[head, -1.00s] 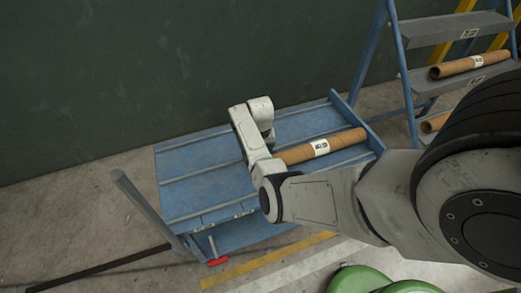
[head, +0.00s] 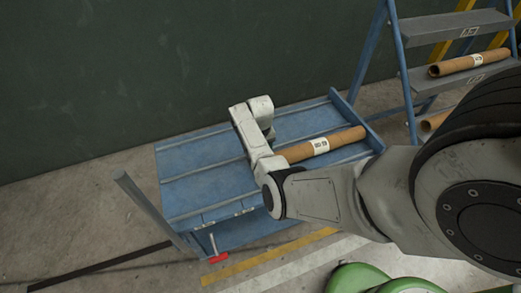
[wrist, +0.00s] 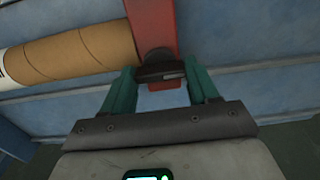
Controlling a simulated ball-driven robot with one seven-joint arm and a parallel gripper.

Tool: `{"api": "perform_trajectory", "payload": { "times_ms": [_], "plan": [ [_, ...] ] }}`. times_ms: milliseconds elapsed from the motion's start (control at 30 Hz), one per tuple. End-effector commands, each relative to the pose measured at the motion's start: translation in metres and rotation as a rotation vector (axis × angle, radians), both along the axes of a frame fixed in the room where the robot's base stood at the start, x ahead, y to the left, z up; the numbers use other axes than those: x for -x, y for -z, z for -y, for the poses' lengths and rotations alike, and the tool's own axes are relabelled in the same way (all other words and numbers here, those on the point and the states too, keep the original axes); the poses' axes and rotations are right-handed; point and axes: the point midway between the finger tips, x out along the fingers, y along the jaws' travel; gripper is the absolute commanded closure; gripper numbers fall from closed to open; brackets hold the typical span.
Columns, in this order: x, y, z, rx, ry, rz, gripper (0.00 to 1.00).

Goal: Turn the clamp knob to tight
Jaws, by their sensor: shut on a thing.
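The clamp knob (wrist: 160,72) is a dark bar-shaped grip in the wrist view, lying crosswise with a pale mark near its right end. It sits at the end of a red clamp part (wrist: 152,25), over a round dark hub. My gripper (wrist: 161,80) has its two teal fingers on either end of the knob and is shut on it. In the head view my own arm hides the fingers, the knob and the red part.
A brown cardboard tube (head: 322,145) with a white label lies on the blue trolley (head: 195,190) beside the clamp; it shows at left in the wrist view (wrist: 75,55). A blue stepladder (head: 400,75) with more tubes stands at right. A dark green wall (head: 150,70) rises behind.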

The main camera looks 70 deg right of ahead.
Motion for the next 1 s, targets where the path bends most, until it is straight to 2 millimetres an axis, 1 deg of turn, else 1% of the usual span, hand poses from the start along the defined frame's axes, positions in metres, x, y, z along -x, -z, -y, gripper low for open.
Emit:
{"api": "perform_trajectory", "payload": {
  "times_ms": [67, 100, 333, 567, 667, 767, 1000],
  "plan": [
    [-0.001, -0.001, 0.000, 0.002, -0.003, 0.001, 0.71],
    [-0.001, -0.001, 0.000, 0.002, -0.003, 0.001, 0.38],
    [0.000, 0.000, 0.000, 0.001, -0.001, 0.000, 0.16],
    [0.000, -0.001, 0.000, 0.001, -0.001, 0.000, 0.15],
    [-0.001, -0.005, 0.000, 0.001, -0.001, 0.000, 0.15],
    [-0.001, -0.017, 0.001, 0.004, -0.001, 0.002, 0.15],
    [-0.001, -0.062, 0.001, 0.004, -0.001, 0.002, 0.15]
  ]
}}
